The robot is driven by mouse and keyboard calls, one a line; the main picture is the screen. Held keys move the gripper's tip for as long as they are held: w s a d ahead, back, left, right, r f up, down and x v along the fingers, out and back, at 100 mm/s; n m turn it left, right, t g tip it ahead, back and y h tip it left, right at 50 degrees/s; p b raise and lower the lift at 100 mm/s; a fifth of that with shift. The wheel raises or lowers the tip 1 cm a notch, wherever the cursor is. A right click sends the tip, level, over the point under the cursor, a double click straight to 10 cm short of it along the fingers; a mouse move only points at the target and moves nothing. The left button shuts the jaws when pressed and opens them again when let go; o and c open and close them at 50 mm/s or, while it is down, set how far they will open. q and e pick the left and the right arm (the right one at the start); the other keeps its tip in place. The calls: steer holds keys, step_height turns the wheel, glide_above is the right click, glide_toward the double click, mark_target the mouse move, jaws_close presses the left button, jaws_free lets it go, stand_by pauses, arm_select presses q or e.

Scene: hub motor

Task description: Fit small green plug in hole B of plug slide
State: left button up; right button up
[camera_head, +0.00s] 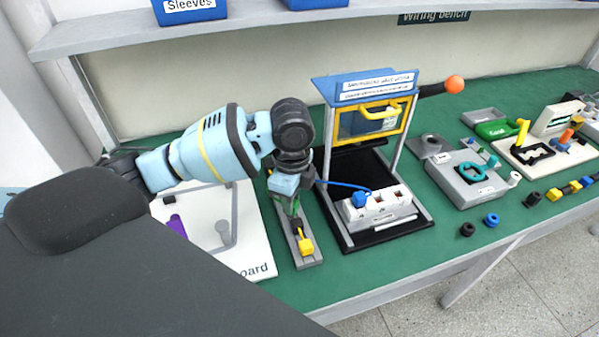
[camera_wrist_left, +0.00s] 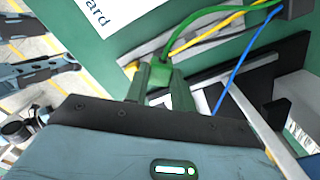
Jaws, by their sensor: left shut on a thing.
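My left gripper (camera_head: 292,212) points down over a narrow grey holder strip (camera_head: 306,262) and is shut on the small green plug. The green plug (camera_wrist_left: 160,70) shows between the fingers in the left wrist view, with a green cable running up from it. In the head view the fingers largely hide it. I cannot tell whether it still touches the strip. A yellow plug (camera_head: 305,246) sits at the strip's near end. The plug slide, a white block (camera_head: 385,208) with dark square holes, stands to the right on a black base. A blue plug (camera_head: 361,199) with a blue cable sits at its left end.
A yellow-framed guard (camera_head: 384,120) with a black, orange-tipped lever (camera_head: 453,84) stands behind the white block. A white board (camera_head: 250,240) lies left of the strip. Grey fixtures (camera_head: 470,175) and small rings stand to the right. Green bench top is free between them.

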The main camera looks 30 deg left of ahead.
arm_select(q)
steer(key=s+d+n, duration=0.2)
steer(key=s+n, duration=0.2)
steer(key=n, duration=0.4)
steer(key=s+d+f+n, duration=0.1)
steer(key=s+d+n, duration=0.1)
steer(key=n, duration=0.6)
steer(key=shift+s+d+f+p, duration=0.15)
steer(key=shift+s+d+p, duration=0.15)
steer(key=shift+s, duration=0.6)
steer(key=shift+s+a, duration=0.1)
steer(key=shift+a, duration=0.05)
